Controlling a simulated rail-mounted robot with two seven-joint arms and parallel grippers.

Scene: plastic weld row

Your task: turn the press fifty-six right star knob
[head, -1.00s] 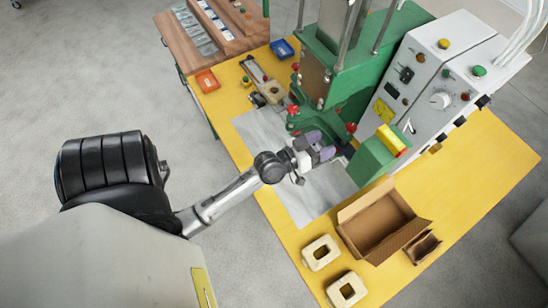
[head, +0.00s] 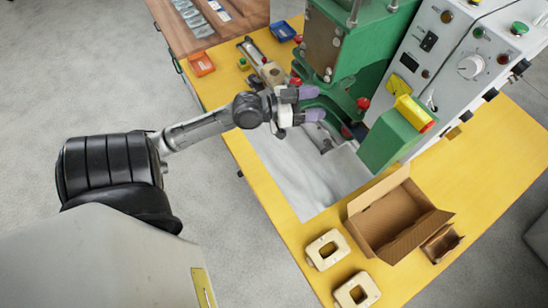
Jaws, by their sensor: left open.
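The green press (head: 362,55) stands at the back of the yellow table. Several red knobs show on it. One (head: 363,103) is on the right of its lower front, and another (head: 296,81) is on the left. My left gripper (head: 319,103) is in front of the press's lower part, its two purple-grey fingers apart with nothing between them. The fingers point right, toward the right red knob, with a gap left to it. My gripper hides part of the lower press. My right gripper is not in view.
A grey control box (head: 466,70) stands right of the press, with a green and yellow block (head: 392,140) before it. An open cardboard box (head: 396,222) and two cream parts (head: 327,249) lie at the front. Orange (head: 201,64) and blue (head: 281,32) bins sit at the back left.

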